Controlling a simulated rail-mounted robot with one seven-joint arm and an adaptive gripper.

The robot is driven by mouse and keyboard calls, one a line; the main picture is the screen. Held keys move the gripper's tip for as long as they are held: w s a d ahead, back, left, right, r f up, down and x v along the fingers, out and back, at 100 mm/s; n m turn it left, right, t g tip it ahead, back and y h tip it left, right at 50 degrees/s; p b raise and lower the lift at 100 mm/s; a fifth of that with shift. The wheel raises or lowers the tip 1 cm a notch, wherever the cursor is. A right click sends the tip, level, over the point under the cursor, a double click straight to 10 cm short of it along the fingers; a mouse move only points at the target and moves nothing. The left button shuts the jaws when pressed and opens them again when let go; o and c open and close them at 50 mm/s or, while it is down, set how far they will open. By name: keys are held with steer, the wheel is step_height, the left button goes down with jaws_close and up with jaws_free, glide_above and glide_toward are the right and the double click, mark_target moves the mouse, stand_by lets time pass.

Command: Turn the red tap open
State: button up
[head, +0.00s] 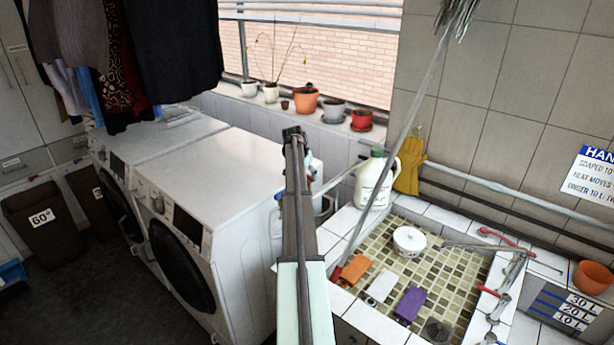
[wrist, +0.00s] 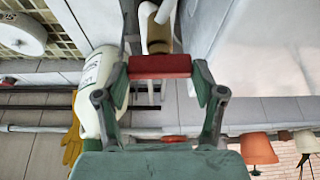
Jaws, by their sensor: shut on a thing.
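In the wrist view my gripper (wrist: 163,70) is shut on a red bar, the handle of the red tap (wrist: 158,64). The bar lies crosswise between the two fingertips. A brass-coloured body (wrist: 159,38) and a white pipe (wrist: 162,12) show just beyond the handle. In the head view my arm reaches between the washing machine and the sink and hides the tap and the fingertips.
A white jug (head: 375,180) stands beside the tiled sink (head: 458,258). A mop pole (head: 393,160) leans across the sink. A washing machine (head: 235,185) is left of my arm. Potted plants (head: 306,101) line the sill. Other red handles (head: 497,236) are at the sink's right.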

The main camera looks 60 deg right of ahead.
steer(key=n+b, duration=0.1)
steer(key=n+t+b, duration=0.1)
steer(key=n+b, duration=0.1)
steer(key=shift+s+f+n+b, duration=0.15)
steer(key=shift+f+n+b, duration=0.15)
steer(key=n+t+b, duration=0.1)
steer(key=n, duration=0.1)
steer(key=n+t+y+b, duration=0.1)
steer(key=n+b, duration=0.1)
steer(key=n, duration=0.1)
steer(key=shift+s+d+r, duration=0.1)
steer(key=n+b, duration=0.1)
steer(key=n, duration=0.1)
steer(key=n+t+y+b, duration=0.1)
steer(key=n+b, duration=0.1)
steer(key=n, duration=0.1)
steer(key=shift+d+y, duration=0.1)
steer(key=shift+y, duration=0.2)
steer(key=shift+r+n+t+y+b, duration=0.1)
steer(key=shift+n+t+y+b, duration=0.5)
steer(key=shift+n, duration=1.2)
steer(key=o, duration=1.1)
steer(key=shift+o, duration=0.2)
steer(key=shift+r, duration=0.15)
steer(key=v, duration=1.2)
